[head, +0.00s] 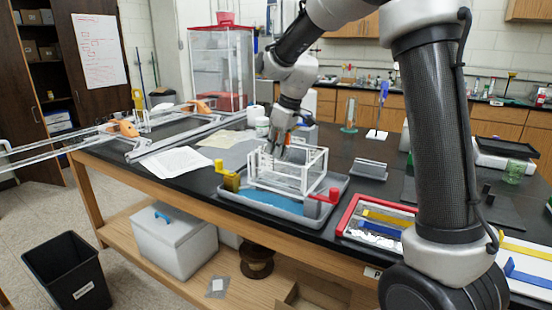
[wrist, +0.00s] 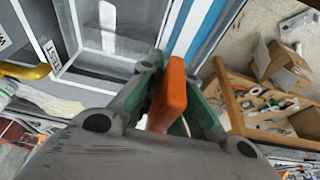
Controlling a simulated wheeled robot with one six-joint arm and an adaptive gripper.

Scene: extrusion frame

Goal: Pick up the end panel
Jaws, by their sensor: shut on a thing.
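My gripper (head: 284,148) is low over the white open frame (head: 305,182), near its back left part. In the wrist view my gripper (wrist: 168,92) is shut, its green-lined fingers on either side of an upright orange slab (wrist: 172,88). The slab looks like the end panel, but I cannot tell this for sure. The white frame stands in a grey tray (head: 220,192) on the black bench. In the head view the gripper and the frame's bars hide most of what is held. I cannot tell whether the slab touches the frame.
A red-rimmed tray (head: 350,212) with coloured bars lies to the right. Papers (head: 175,162) lie to the left. A black bin (head: 65,270) stands on the floor.

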